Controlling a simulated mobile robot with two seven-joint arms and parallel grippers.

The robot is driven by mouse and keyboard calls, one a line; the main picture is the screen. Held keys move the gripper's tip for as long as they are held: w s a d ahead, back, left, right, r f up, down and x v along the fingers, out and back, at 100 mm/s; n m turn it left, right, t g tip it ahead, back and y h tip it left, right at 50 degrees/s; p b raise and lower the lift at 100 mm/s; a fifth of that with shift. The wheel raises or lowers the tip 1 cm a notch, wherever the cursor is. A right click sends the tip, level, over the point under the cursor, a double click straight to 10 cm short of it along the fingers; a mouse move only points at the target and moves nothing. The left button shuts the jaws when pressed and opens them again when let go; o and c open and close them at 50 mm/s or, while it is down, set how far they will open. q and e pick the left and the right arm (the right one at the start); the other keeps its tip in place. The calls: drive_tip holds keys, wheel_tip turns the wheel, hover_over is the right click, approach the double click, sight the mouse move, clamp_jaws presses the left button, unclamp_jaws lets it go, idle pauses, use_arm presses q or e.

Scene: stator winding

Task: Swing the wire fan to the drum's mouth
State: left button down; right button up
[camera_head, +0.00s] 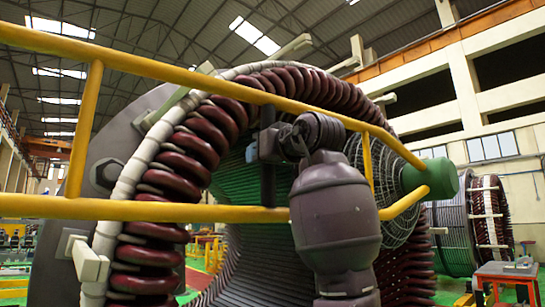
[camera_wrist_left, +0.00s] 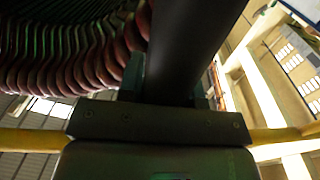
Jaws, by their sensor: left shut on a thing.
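The drum, a large stator ringed by dark red coils (camera_head: 160,185) with a pale wrapped band, fills the middle of the head view. Its mouth (camera_head: 240,195) shows a green ribbed inside. The wire fan (camera_head: 400,205), a grey mesh dish with a green hub (camera_head: 430,178), overlaps the right side of the mouth; its left part is hidden by my arm. My left gripper (camera_head: 266,146) is shut on a dark upright bar (camera_head: 267,183), which fills the upper middle of the left wrist view (camera_wrist_left: 190,45). How the bar joins the fan is hidden. My right gripper is not in view.
A yellow railing (camera_head: 150,211) crosses in front of the drum, with an upper rail (camera_head: 200,77) sloping down right. My arm stands close to it. A second wound drum (camera_head: 460,235) and a red table (camera_head: 508,272) stand at the right.

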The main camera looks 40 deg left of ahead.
use_arm(q)
drive_tip(key=shift+a+f, duration=0.25)
drive_tip(key=shift+a, duration=0.4)
drive_tip(key=shift+s, duration=0.1)
drive_tip(key=c, duration=1.1)
unclamp_jaws()
drive_tip(key=shift+s, duration=0.1)
drive_tip(key=shift+c, duration=0.2)
drive_tip(key=shift+o, duration=1.3)
drive_tip(key=shift+s+r, duration=0.1)
drive_tip(key=shift+s, duration=0.1)
drive_tip(key=shift+o, duration=0.4)
drive_tip(key=shift+s+a, duration=0.15)
drive_tip(key=shift+r, duration=0.1)
